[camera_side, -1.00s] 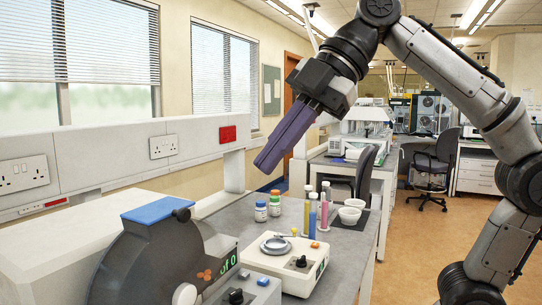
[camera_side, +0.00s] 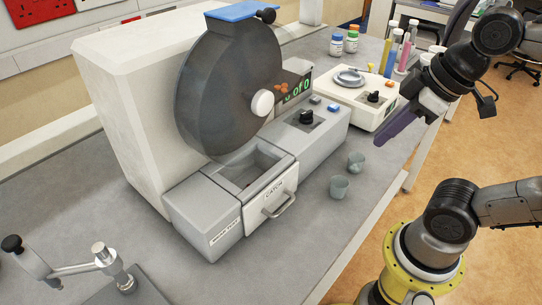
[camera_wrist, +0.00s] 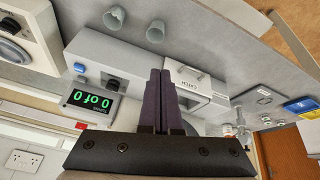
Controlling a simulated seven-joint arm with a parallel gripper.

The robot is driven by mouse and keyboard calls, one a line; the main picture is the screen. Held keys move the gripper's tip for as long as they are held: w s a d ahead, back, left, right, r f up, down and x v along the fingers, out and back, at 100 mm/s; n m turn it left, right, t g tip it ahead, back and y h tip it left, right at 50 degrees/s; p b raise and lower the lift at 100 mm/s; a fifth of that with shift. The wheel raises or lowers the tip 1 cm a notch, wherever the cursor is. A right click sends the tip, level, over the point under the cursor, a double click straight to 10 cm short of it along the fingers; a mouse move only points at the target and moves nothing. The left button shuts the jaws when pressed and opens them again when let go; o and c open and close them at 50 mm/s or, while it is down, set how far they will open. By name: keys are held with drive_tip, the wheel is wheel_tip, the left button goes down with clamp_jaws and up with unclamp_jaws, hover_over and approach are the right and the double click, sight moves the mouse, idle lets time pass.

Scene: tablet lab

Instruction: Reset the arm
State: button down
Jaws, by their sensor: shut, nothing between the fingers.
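My gripper (camera_side: 386,143) is in the right part of the side view, its long purple fingers pointing down and to the left. The fingers are shut together and empty. They appear in front of the balance's right side and the bench edge; their height is hard to tell. In the wrist view my gripper (camera_wrist: 160,72) shows as two closed purple fingers, overlapping the grey tablet tester in the picture. The tester (camera_side: 228,95) has a dark round drum, a blue top and a catch drawer (camera_side: 270,196) at its front. The drawer's inside looks mostly empty.
Two small grey cups (camera_side: 339,187) (camera_side: 356,162) stand near the bench's front edge. A balance (camera_side: 362,97) with a dish, tubes (camera_side: 387,55) and bottles (camera_side: 352,42) are farther back. A lever device (camera_side: 108,262) stands front left. Bare bench (camera_side: 300,240) lies between.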

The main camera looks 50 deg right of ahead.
drive_tip(key=f+m, duration=0.2)
drive_tip(key=d+f+m, duration=0.1)
drive_tip(key=shift+w+m+h, duration=0.3)
drive_tip(key=shift+w, duration=0.05)
drive_tip(key=shift+r, duration=0.1)
idle(1.5)
